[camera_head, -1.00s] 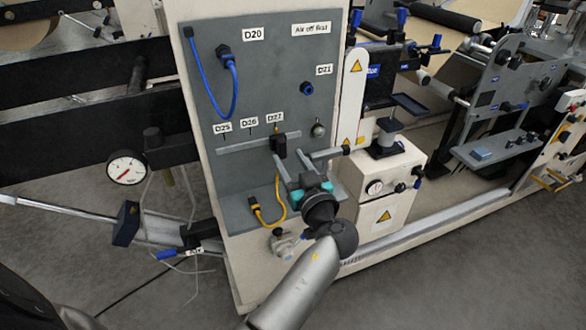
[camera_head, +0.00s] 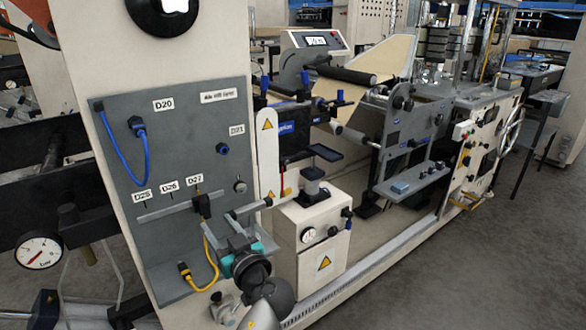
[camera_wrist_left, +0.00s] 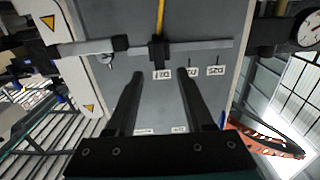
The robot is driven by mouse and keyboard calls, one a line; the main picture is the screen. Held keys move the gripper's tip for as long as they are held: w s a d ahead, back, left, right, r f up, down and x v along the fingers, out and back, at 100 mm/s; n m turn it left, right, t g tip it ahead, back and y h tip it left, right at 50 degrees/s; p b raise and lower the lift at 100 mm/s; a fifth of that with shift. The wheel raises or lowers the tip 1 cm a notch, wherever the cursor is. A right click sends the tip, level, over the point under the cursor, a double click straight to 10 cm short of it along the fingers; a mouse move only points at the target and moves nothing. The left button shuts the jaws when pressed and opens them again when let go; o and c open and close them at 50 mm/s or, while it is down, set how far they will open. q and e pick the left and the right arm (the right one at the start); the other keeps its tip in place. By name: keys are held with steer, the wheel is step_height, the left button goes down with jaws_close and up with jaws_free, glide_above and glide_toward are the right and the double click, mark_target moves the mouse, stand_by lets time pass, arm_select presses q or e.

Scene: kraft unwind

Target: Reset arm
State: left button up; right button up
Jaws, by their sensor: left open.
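My left gripper (camera_head: 246,212) is in front of the grey panel (camera_head: 185,245), at the lower right of the D27 label (camera_head: 195,179). Its two dark fingers are apart with nothing between them, as the left wrist view (camera_wrist_left: 160,76) also shows. A black connector (camera_head: 203,205) with a yellow cable (camera_head: 212,262) sits on the panel's horizontal rail, to the left of the fingers. In the left wrist view, where the panel is upside down, the connector (camera_wrist_left: 158,52) lies just beyond the fingertips. My right gripper is not in view.
A blue cable (camera_head: 122,160) loops on the panel under D20. A pressure gauge (camera_head: 39,251) is at the left. A cream box (camera_head: 312,240) with a dial stands right of my gripper. Machine frames with rollers are beyond it. Grey floor (camera_head: 460,255) is clear at the right.

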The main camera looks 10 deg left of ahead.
arm_select(q)
steer(key=s+f+m+g+h, duration=0.3)
steer(key=s+f+g+h, duration=0.2)
steer(key=s+f, duration=0.75)
steer(key=s+d+f+m+g+h, duration=0.1)
steer(key=s+d+m+g+h, duration=0.1)
steer(key=s+d+m+h, duration=0.45)
steer(key=s+d+f+m+g+h, duration=0.15)
steer(key=s+d, duration=0.25)
steer(key=s, duration=0.6)
step_height(320, 180, down, 24)
steer(key=s+r+m, duration=0.1)
steer(key=s, duration=0.1)
steer(key=s+a+f+g, duration=0.1)
steer(key=s+a+f, duration=0.3)
steer(key=s+f, duration=0.9)
steer(key=shift+s+g, duration=0.15)
steer(key=shift+g, duration=0.2)
